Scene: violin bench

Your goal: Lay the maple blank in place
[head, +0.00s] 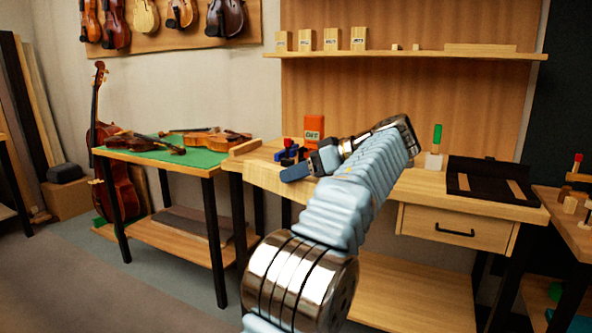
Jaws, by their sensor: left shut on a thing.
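My left gripper (304,165) is over the left part of the wooden bench, beside an orange box and small red and blue items. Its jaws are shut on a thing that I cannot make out. My own arm crosses the middle of the view and hides part of the bench. I cannot pick out the maple blank for certain. A pale wooden piece (245,147) lies at the bench's left end. Pale strips (517,190) lie on a black tray (490,171) at the right of the bench. My right gripper is not in view.
The orange box (313,128) stands at the back of the bench (420,186). A white block with a green-handled tool (434,158) stands left of the tray. A green-topped table (160,150) with violins is at the left. A shelf (420,54) hangs above.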

